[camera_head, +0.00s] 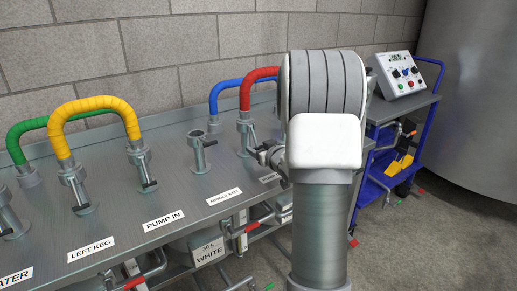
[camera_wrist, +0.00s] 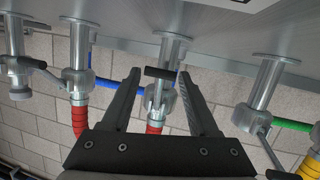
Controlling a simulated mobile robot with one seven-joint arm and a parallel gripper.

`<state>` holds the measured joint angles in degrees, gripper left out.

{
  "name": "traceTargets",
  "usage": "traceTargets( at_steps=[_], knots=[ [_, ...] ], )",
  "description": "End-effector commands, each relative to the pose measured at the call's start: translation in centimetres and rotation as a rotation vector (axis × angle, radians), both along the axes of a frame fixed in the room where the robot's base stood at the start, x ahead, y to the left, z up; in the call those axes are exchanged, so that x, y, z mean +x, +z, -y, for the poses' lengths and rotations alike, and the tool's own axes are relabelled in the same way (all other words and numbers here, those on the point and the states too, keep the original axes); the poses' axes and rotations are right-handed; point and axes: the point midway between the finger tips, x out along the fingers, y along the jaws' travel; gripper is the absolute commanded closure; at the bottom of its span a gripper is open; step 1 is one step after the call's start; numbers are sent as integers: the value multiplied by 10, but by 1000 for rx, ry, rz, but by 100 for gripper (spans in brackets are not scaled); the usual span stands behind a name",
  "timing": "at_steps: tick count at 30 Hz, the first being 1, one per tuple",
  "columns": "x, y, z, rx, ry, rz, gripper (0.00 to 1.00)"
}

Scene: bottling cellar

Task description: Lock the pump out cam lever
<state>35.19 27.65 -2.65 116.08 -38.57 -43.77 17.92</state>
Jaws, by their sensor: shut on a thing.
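In the wrist view, a cam lever with a short black handle (camera_wrist: 159,72) sits across a metal coupling (camera_wrist: 158,98) that has a red hose end below it. My gripper (camera_wrist: 160,73) has one finger on each side of that handle and is shut on it. The label naming this port cannot be read there. In the head view my arm hides my gripper and most of this spot.
Neighbouring couplings with levers stand close on both sides, one at left (camera_wrist: 75,82) with a red hose. In the head view, a yellow hose (camera_head: 95,104), green hose (camera_head: 28,126) and blue hose (camera_head: 224,88) arch over the steel panel (camera_head: 110,215). A blue cart (camera_head: 437,105) stands at right.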

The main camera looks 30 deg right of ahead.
Motion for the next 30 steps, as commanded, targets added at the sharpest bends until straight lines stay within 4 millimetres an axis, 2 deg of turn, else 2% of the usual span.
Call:
traceTargets(
  at_steps=[3,4,8,20,25,30],
  knots=[
    [0,2,3,-3,-6,4,100],
    [0,2,3,-3,-6,4,34],
    [0,2,3,-2,-4,3,12],
    [-6,3,0,-1,-3,0,12],
    [-31,12,-5,-1,-4,0,12],
    [-70,24,-12,0,-5,0,12]
  ],
)
